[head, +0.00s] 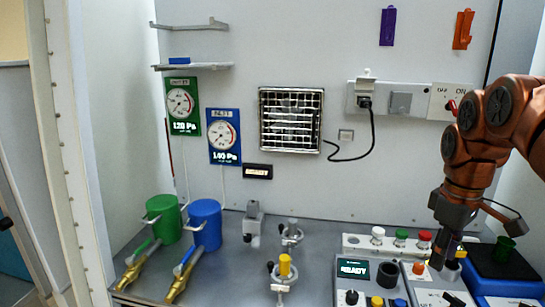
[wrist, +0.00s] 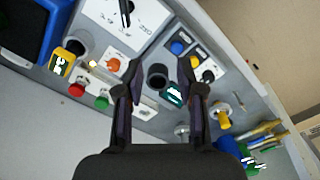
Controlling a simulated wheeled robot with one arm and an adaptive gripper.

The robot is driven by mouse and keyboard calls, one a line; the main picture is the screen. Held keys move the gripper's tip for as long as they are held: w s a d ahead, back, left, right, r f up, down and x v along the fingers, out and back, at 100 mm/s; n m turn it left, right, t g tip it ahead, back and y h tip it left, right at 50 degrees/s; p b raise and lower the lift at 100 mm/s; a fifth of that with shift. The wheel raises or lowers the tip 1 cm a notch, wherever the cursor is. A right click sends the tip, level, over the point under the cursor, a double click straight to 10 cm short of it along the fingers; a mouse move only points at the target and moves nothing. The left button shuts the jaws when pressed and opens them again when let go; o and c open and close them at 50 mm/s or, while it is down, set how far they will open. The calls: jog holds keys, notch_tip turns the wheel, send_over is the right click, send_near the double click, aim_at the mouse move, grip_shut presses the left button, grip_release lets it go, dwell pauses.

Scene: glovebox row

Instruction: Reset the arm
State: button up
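My gripper (head: 443,245) hangs at the right in the head view, pointing down over the control panels, with my orange-brown arm above it. In the wrist view my gripper (wrist: 159,75) has its two dark fingers apart with nothing held between them. A black round socket (wrist: 157,77) on the panel shows beyond the gap between the fingertips; it also shows in the head view (head: 387,274), left of the gripper. I cannot tell the exact height of the fingertips above the panel.
A panel with white, green and red buttons (head: 400,238) is beside the gripper. A blue box (head: 500,262) stands to the right. Green (head: 163,218) and blue (head: 206,224) cylinders with brass valves stand at left. The wall bears gauges (head: 223,136), a vent (head: 291,119) and a plugged cord (head: 373,130).

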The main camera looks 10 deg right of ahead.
jog(key=s+a+f+p, duration=0.1)
jog(key=s+a+f, duration=0.15)
jog(key=a, duration=0.75)
jog(key=s+a+f+m+g+p, duration=0.1)
jog(key=s+a+f, duration=0.3)
jog(key=s, duration=0.4)
jog(key=s+a+f+m+p, duration=0.1)
jog(key=s+a+f+m, duration=0.2)
jog(key=s+a+f, duration=0.2)
jog(key=s+a, duration=0.2)
jog(key=shift+s+m+g+p, duration=0.35)
jog(key=shift+m+g+p, duration=0.05)
